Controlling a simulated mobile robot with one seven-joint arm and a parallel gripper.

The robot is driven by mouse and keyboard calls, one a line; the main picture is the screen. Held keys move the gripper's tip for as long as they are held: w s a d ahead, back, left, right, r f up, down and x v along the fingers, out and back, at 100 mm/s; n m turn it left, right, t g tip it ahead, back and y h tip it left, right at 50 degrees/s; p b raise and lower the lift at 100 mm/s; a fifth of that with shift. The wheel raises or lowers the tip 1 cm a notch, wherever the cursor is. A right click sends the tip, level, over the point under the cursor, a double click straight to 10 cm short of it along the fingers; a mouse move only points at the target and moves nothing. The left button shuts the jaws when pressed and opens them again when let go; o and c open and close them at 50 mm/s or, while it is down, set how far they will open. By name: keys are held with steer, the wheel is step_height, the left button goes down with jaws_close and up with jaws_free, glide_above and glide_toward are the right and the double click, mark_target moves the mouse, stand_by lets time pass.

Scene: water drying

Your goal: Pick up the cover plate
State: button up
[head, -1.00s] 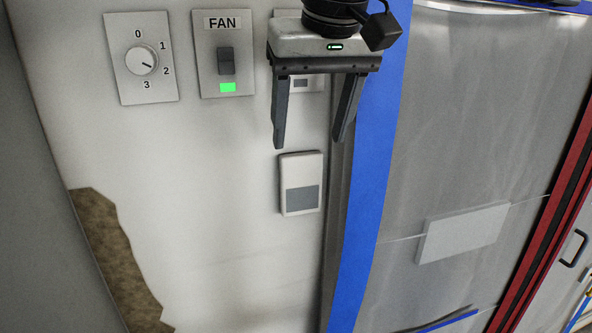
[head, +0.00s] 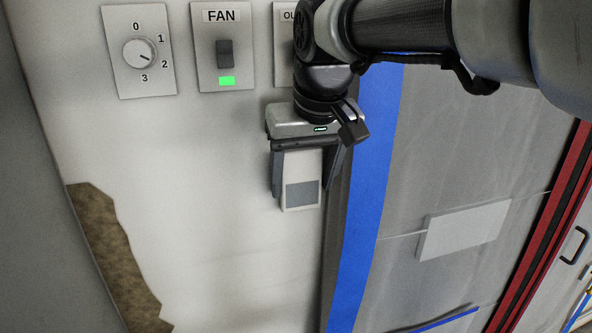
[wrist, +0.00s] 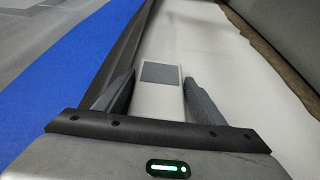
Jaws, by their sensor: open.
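The small white plate with a grey rectangle on it, which appears to be the cover plate (head: 303,170), is at the white wall near the blue strip. My gripper (head: 302,192) is open around it, one finger along each long side. In the head view my gripper body hides the plate's upper end. The wrist view shows the cover plate (wrist: 158,100) lengthwise between the fingers of my gripper (wrist: 159,77), with its grey end beyond the tips. I cannot tell whether either finger touches it.
A dial plate (head: 139,52), a FAN switch (head: 224,58) with a green light and a partly hidden plate (head: 284,50) are on the wall above. The blue strip (head: 362,210) and a translucent sheet (head: 400,290) with a pale panel (head: 465,229) lie right.

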steer(key=c, duration=0.7)
steer(key=shift+r, duration=0.1)
